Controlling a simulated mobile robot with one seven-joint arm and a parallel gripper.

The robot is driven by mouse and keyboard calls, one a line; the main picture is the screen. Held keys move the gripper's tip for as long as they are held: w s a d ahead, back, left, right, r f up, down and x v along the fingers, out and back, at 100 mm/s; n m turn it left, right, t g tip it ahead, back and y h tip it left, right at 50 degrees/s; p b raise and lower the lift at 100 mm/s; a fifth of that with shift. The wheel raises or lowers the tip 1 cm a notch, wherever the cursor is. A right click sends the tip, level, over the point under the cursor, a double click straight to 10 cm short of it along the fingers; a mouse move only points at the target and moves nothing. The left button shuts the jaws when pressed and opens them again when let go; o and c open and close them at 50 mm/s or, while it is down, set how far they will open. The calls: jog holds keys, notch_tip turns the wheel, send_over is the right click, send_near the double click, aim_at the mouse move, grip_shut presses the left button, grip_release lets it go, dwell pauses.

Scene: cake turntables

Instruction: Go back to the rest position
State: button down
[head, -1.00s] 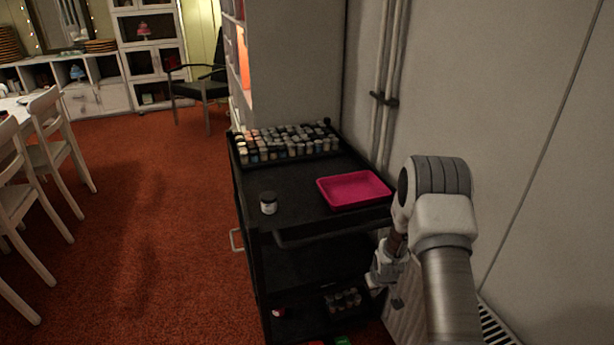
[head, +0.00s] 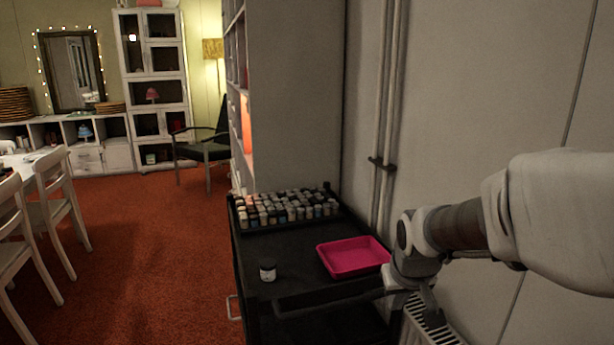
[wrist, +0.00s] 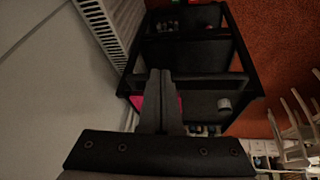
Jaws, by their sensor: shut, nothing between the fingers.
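My gripper (wrist: 161,72) is shut and empty, its two fingers together in the wrist view. It is close to the black cart (wrist: 240,85), but I cannot tell the exact gap. In the head view my arm comes in from the right, its wrist end beside the right edge of the cart (head: 262,308), near the pink tray. The fingers are hard to make out there.
On the cart top stand a pink tray (head: 352,257), a small jar (head: 267,271) and a rack of several paint bottles (head: 285,208). A wall with pipes (head: 383,120) and a radiator (wrist: 97,22) are close by. Open red carpet (head: 150,250) lies left.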

jog(key=s+a+r, duration=0.1)
jog(key=s+r, duration=0.3)
jog(key=s, duration=0.6)
jog(key=s+a+r, duration=0.2)
jog(key=s+r, duration=0.1)
jog(key=s, duration=0.7)
notch_tip(320, 180, up, 19)
jog(key=p, duration=1.9)
jog(key=shift+w+d+r+m+t+y, duration=0.15)
jog(key=shift+w+m+t+y, duration=0.15)
jog(key=shift+m, duration=0.1)
